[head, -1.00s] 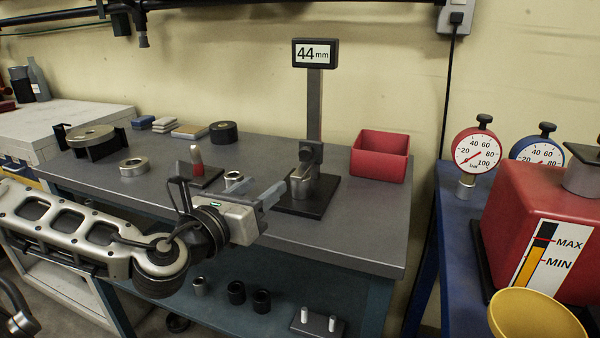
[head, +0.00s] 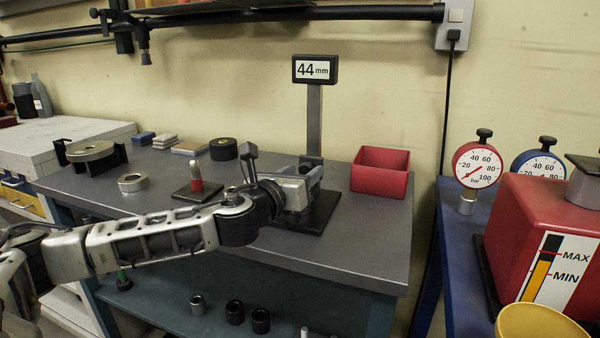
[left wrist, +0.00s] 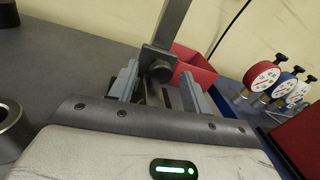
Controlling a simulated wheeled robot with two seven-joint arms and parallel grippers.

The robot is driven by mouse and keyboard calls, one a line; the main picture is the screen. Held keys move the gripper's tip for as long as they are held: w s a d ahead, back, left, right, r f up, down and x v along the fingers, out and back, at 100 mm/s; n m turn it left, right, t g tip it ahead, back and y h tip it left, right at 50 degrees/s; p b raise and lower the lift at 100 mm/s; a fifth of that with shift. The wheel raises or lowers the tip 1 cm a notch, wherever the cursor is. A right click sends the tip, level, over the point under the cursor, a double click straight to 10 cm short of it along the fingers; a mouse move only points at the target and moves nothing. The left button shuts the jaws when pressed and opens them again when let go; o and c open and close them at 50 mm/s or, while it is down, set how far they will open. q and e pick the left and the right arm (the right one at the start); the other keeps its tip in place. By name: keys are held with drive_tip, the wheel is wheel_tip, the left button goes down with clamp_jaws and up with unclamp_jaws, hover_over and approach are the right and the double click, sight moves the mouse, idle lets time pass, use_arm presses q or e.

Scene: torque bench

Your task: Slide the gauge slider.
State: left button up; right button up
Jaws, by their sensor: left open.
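The height gauge has an upright grey post (head: 314,122) on a black base plate (head: 318,218), with a display (head: 315,69) reading 44 mm on top. Its slider (head: 311,160) sits low on the post and is mostly hidden by my left gripper in the head view. In the left wrist view, the slider's dark round knob (left wrist: 159,71) shows between the two fingers. My left gripper (head: 309,177) is open, with its fingers pointing at the slider, one on each side. Whether they touch it I cannot tell. My right gripper is out of view.
A red bin (head: 380,172) stands right of the gauge. Dial gauges (head: 477,165) and a red tank (head: 545,235) stand on the blue bench at right.

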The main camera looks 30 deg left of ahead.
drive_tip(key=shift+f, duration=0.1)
